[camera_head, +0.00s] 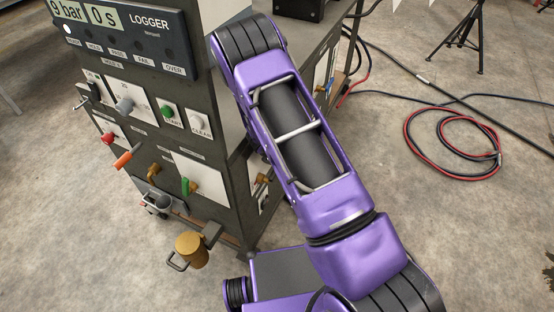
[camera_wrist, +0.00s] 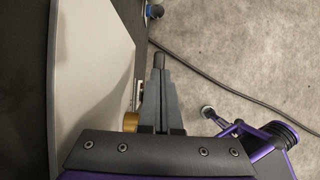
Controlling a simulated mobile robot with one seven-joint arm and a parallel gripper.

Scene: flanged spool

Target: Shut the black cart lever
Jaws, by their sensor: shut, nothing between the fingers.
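In the wrist view my gripper (camera_wrist: 160,105) has its grey fingers together, pointing up the picture along the cart's side. A dark rounded stub (camera_wrist: 159,62) shows at the fingertips; it may be the end of the black lever, but I cannot tell for sure. A brass fitting (camera_wrist: 131,122) sits just left of the fingers, by the cart's pale side plate (camera_wrist: 90,75). In the head view my purple arm hides the gripper and part of the cart's right side. A brass fitting with a dark part (camera_head: 262,180) shows on that side, left of the arm.
The dark cart (camera_head: 215,120) carries front valves with an orange lever (camera_head: 123,158), a green lever (camera_head: 188,186) and a red handle (camera_head: 108,138). A brass canister (camera_head: 191,250) hangs low in front. Red and black hoses (camera_head: 455,150) lie on open floor at right, below a tripod (camera_head: 462,35).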

